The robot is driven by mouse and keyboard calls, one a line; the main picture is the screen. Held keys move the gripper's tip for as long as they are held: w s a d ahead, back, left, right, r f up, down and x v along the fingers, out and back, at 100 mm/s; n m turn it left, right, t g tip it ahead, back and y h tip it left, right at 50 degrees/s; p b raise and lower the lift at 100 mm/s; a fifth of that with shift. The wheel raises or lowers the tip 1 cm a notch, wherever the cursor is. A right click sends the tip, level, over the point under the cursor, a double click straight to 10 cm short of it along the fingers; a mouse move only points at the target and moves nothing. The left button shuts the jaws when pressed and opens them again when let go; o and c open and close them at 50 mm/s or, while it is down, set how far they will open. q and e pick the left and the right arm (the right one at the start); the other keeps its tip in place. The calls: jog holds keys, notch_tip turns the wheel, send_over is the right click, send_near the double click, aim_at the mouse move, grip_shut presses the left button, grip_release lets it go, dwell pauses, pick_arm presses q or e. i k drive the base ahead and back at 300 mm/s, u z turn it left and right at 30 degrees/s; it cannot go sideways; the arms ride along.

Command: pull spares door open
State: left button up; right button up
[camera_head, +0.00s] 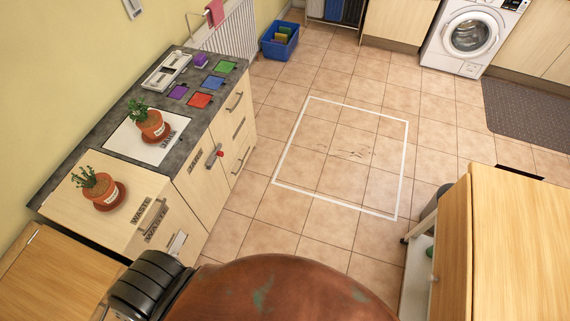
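The long worktop unit at the left has a pale wood door (203,187) with a small label plate (196,166). The label is too small to read surely, so I cannot tell if this is the spares door. A red-ended handle (219,152) sticks out near the door's upper right side. The door looks shut, flush with the unit's front. Drawers with dark handles (235,101) are to its right. Neither gripper shows as such; a dark ribbed part (146,285) at the bottom left may be my arm.
A large brown rounded shape (285,292) fills the bottom middle. Potted cacti (103,190) (152,124) stand on the worktop unit. A wooden cabinet (515,245) is at the right. The tiled floor with a white outlined square (341,157) is clear. A blue crate (280,41) stands at the back.

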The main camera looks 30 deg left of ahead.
aim_at(245, 156)
jog(key=z, duration=0.25)
jog(key=i, duration=1.25)
jog(key=u, duration=3.4)
